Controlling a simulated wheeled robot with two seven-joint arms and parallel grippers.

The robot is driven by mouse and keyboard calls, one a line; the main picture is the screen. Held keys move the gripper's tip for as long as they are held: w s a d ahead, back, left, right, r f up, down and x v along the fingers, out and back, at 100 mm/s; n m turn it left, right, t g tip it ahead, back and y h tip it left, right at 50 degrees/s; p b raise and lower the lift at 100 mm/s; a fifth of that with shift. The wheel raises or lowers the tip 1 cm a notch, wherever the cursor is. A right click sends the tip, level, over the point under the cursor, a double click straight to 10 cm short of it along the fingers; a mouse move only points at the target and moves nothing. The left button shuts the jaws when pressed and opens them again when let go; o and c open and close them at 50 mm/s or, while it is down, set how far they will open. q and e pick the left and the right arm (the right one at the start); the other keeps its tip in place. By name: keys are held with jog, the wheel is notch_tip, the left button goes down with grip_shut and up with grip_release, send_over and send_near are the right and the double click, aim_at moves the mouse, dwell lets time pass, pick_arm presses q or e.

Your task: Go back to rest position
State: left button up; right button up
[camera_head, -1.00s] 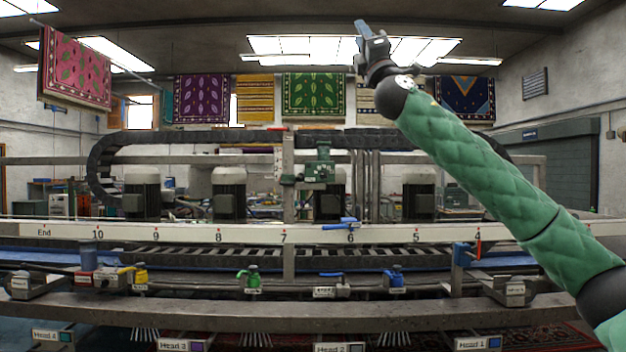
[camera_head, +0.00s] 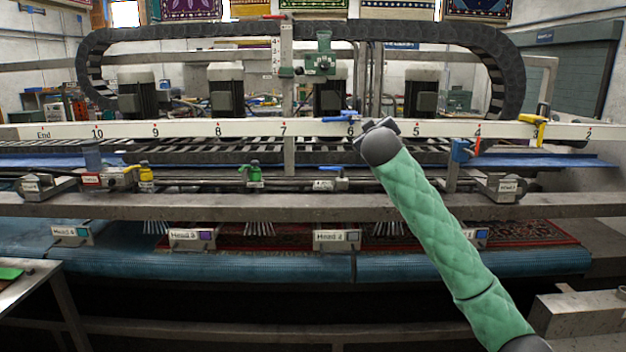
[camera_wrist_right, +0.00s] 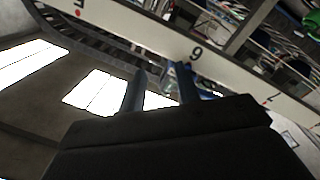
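My right arm, in a green quilted sleeve, rises from the lower right in the head view. Its gripper (camera_head: 378,124) is in front of the numbered rail (camera_head: 245,129) near mark 6, mostly hidden behind the dark wrist joint. In the right wrist view the two fingers (camera_wrist_right: 160,85) stand apart with nothing between them, so it is open and empty. The numbered rail (camera_wrist_right: 145,31) runs behind the fingertips there. My left arm and gripper are not in view.
The rug scrubber's front beam (camera_head: 230,206) spans the view. Beneath it are a blue roller (camera_head: 240,268) and a patterned rug (camera_head: 520,232). Green (camera_head: 250,172) and yellow (camera_head: 146,174) valves sit along the machine. A table (camera_head: 30,283) corner is at lower left.

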jog(key=s+f+m+g+y, duration=0.1)
jog(key=s+f+g, duration=0.35)
jog(key=f, duration=1.45)
jog(key=s+d+f+m+g, duration=0.1)
jog(key=s+f, duration=0.6)
jog(key=f, duration=1.2)
jog(key=s+f+m+g+y, duration=0.1)
jog(key=s+f+g, duration=0.35)
jog(key=f, duration=1.45)
jog(key=s+f+m+g, duration=0.1)
jog(key=s+f+g, duration=0.1)
jog(key=s+f, duration=1.85)
jog(key=s+f+g, duration=0.1)
jog(key=s+f, duration=0.3)
jog(key=s, duration=0.5)
jog(key=s+f+g, duration=0.2)
jog(key=s+f, duration=0.3)
jog(key=s, duration=0.5)
jog(key=s+f+g, duration=0.1)
jog(key=s+f, duration=0.4)
jog(key=s, duration=0.4)
jog(key=shift+s+a+g, duration=0.25)
jog(key=shift+a+g, duration=0.15)
